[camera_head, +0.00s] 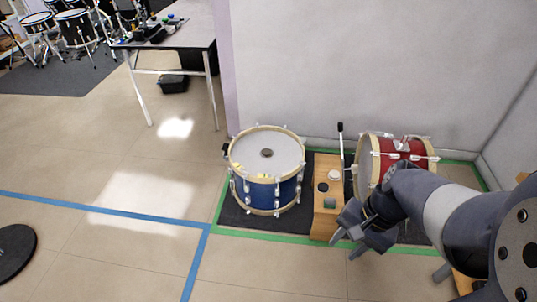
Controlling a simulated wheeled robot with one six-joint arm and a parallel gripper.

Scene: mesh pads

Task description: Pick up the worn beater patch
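A blue drum (262,196) with a pale head stands upright on a dark mat at the centre. A small dark round patch (267,153) lies on its head and looks like the worn beater patch. My gripper (343,249) is in front of the wooden box, low and to the right of the blue drum, well apart from the patch. Its two fingers are spread, with nothing seen between them. My arm hides part of the red drum (398,146) and the floor on the right.
A wooden box (327,208) with a dark round spot, a pale disc and an upright black-tipped lever (340,128) stands between the drums. Green tape (262,235) borders the area. A wall is behind; a table (180,38) stands back left. Floor at left is mostly clear.

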